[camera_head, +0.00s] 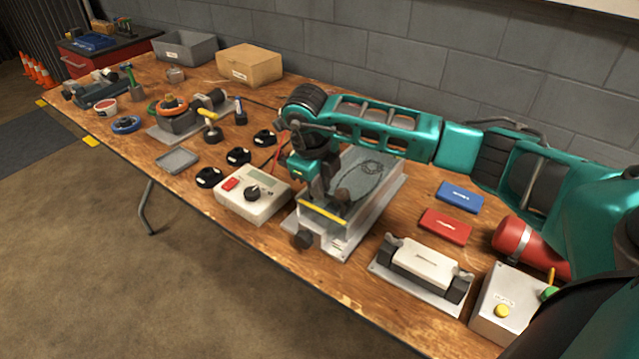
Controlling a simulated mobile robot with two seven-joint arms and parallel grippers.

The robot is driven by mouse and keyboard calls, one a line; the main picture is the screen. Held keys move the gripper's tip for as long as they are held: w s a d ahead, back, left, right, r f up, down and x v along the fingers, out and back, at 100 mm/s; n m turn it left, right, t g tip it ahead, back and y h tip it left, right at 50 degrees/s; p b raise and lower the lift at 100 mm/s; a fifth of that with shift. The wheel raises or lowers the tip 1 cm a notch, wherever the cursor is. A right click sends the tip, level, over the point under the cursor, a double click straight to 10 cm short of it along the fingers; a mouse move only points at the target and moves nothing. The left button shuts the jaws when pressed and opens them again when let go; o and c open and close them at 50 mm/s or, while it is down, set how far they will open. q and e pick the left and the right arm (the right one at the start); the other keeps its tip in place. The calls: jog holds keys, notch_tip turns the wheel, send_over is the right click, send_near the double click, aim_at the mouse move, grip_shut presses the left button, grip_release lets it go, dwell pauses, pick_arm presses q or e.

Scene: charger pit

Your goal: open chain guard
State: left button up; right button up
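The chain guard (367,178) is a clear, box-like cover on a pale base in the middle of the bench. A dark chain outline shows on it, and a yellow strip (325,215) runs along its front edge. It looks closed, with its front left part hidden by my arm. My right gripper (318,190) points down over the left side of the guard, near the yellow strip. Its fingertips are small and dark here, so I cannot tell whether they touch the guard or are open or shut. My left gripper is not in view.
A grey meter box (254,194) with a dial stands close left of the guard. A white handled unit (424,260), a red box (446,226), a blue box (460,196) and a red cylinder (517,240) lie to the right. A block wall closes off the back.

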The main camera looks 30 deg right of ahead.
grip_shut()
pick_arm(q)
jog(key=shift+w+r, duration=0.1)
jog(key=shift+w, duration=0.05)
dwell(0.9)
